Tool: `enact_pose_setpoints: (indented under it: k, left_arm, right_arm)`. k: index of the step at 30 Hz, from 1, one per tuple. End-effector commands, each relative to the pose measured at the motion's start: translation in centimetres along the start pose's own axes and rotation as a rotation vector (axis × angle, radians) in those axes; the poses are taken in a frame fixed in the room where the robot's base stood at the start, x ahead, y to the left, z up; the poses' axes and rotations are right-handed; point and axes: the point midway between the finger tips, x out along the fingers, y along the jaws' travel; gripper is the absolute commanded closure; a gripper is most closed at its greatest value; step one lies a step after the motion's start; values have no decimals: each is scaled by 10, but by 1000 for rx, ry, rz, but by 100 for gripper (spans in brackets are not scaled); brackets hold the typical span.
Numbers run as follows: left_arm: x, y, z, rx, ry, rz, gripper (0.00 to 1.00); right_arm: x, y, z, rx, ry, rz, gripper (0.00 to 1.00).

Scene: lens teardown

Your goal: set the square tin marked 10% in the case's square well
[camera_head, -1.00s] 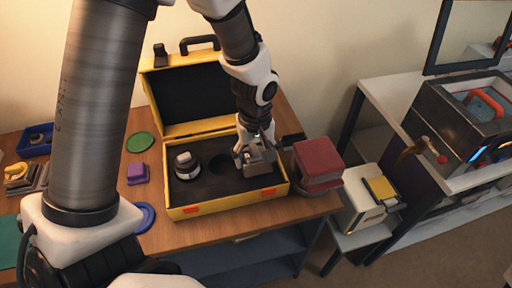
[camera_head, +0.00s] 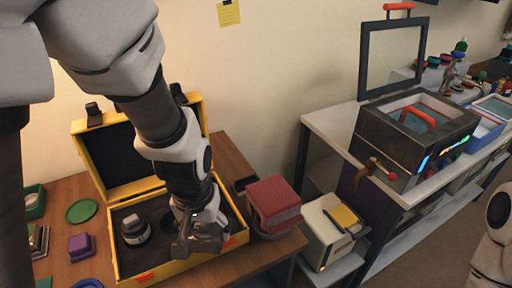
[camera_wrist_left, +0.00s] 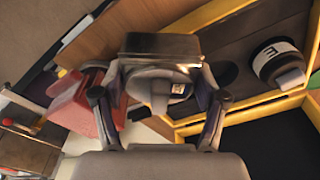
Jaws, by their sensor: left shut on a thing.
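The yellow case (camera_head: 187,262) stands open on the wooden table, with a dark insert; it also shows in the wrist view (camera_wrist_left: 238,117). My left gripper (camera_head: 200,232) is over the right part of the insert, shut on a grey metal square tin (camera_wrist_left: 160,46). In the head view, the gripper mostly covers the tin. I cannot read a 10% mark on it, or tell whether it touches the insert. The square well is not visible, likely hidden under gripper and tin. A round jar (camera_head: 134,230) sits at the insert's left; an E shows on it in the wrist view (camera_wrist_left: 277,60). My right gripper is out of view.
A dark red block-like stack (camera_head: 273,203) stands close to the case's right. A purple block (camera_head: 81,247) and a green disc (camera_head: 82,211) lie left of it. The raised lid (camera_head: 122,160) stands behind. A metal box (camera_head: 412,140) is on the right bench.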

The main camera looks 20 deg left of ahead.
Motion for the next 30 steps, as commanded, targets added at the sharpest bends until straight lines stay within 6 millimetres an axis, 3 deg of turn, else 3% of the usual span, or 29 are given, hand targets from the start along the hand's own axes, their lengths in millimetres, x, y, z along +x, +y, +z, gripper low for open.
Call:
enact_pose_setpoints:
  k: [9, 15, 21, 30]
  left_arm:
    - [-21, -8, -78, 740, 65, 104, 68]
    - [-24, -18, -116, 994, 99, 158, 68]
    - [-11, -32, -123, 984, 141, 178, 68]
    - [0, -35, -116, 956, 183, 193, 68]
  right_arm:
    - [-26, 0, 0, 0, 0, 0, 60]
    - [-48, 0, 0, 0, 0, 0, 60]
    - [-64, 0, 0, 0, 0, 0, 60]
    - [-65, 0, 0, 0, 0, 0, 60]
